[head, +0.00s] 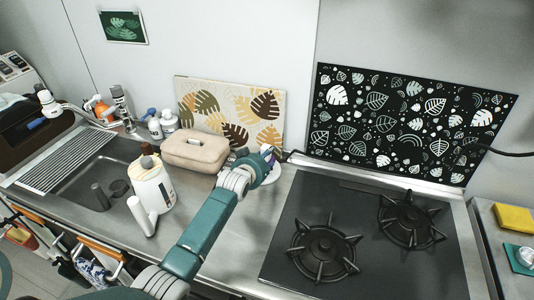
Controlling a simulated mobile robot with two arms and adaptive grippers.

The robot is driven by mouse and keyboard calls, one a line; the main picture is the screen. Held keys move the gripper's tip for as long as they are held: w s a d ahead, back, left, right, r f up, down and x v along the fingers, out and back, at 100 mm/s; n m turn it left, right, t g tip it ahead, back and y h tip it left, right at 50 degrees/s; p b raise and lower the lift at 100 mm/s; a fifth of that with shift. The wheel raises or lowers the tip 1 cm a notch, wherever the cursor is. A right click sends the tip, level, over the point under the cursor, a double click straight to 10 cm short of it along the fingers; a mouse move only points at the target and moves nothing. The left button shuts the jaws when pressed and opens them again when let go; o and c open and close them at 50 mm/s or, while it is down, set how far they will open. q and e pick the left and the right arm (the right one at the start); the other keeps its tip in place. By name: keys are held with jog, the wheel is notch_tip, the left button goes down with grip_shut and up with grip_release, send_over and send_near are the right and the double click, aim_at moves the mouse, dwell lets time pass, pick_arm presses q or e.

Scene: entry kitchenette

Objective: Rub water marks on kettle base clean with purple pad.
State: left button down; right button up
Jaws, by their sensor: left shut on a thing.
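The white kettle base (274,177) lies on the steel counter between the beige box and the hob, mostly hidden by my left gripper. My left gripper (266,157) is over the base and shut on the purple pad (266,150), of which only a small bit shows. I cannot tell whether the pad touches the base. Water marks cannot be made out at this size. The white kettle (151,184) stands apart on the counter by the sink. My right gripper is not in view.
A beige box (195,151) stands left of the base, with a leaf-patterned board (231,109) behind. A dark cord (308,158) lies right of the base. The black hob (352,263) is to the right. A yellow sponge (514,218) lies at the far right.

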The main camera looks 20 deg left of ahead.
pick_arm(q)
jog(key=shift+s, duration=0.3)
jog(key=shift+f, duration=0.1)
jog(key=shift+w, duration=0.1)
jog(key=shift+w+f+b, duration=0.1)
jog(key=shift+w+b, duration=0.25)
jog(key=shift+b, duration=0.1)
jog(key=shift+w+b, duration=0.4)
jog(key=shift+w, duration=0.1)
jog(key=shift+s+p, duration=0.45)
jog(key=shift+p, duration=0.25)
jog(key=shift+s+a+p, duration=0.1)
jog(key=shift+s+p, duration=0.3)
jog(key=shift+s, duration=0.1)
